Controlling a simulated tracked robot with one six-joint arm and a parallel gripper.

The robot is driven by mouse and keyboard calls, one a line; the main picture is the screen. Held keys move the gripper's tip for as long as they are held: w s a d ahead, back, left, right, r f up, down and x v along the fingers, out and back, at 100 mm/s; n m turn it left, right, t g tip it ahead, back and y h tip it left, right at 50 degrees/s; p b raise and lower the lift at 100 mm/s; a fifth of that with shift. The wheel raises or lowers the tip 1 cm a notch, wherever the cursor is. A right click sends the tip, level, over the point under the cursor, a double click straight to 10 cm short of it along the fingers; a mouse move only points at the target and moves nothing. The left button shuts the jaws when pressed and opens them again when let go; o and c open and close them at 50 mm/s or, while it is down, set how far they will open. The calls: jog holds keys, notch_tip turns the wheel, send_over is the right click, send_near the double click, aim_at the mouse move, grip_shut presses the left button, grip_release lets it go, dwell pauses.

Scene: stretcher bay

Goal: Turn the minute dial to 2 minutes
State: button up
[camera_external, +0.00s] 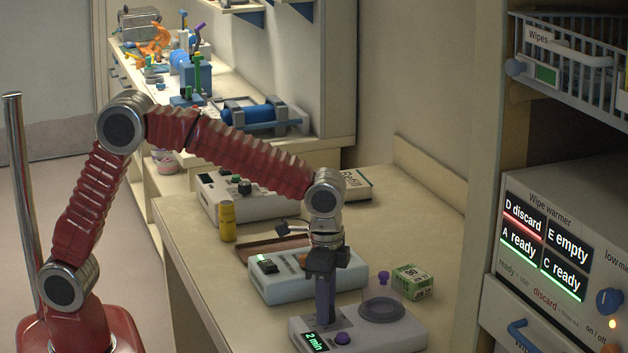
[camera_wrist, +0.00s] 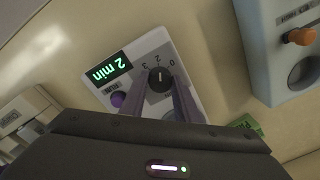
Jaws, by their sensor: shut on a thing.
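The light grey timer unit (camera_wrist: 132,70) has a lit green display (camera_wrist: 109,71) reading "2 min". A purple button (camera_wrist: 118,99) sits beside the dial.
A clear domed lid (camera_external: 383,304) with a purple knob sits on the unit's right part. A green-and-white box (camera_external: 412,281) stands behind it. A pale blue device (camera_external: 290,285), a brown tray (camera_external: 262,247) and a yellow can (camera_external: 227,221) stand farther back.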

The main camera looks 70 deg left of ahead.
jog(key=shift+n, duration=0.3)
jog(key=o, duration=1)
jog(key=shift+o, duration=0.2)
notch_tip(320, 180, up, 14)
jog(key=shift+s+d+f, duration=0.15)
jog(key=shift+d, duration=0.1)
dwell(0.5)
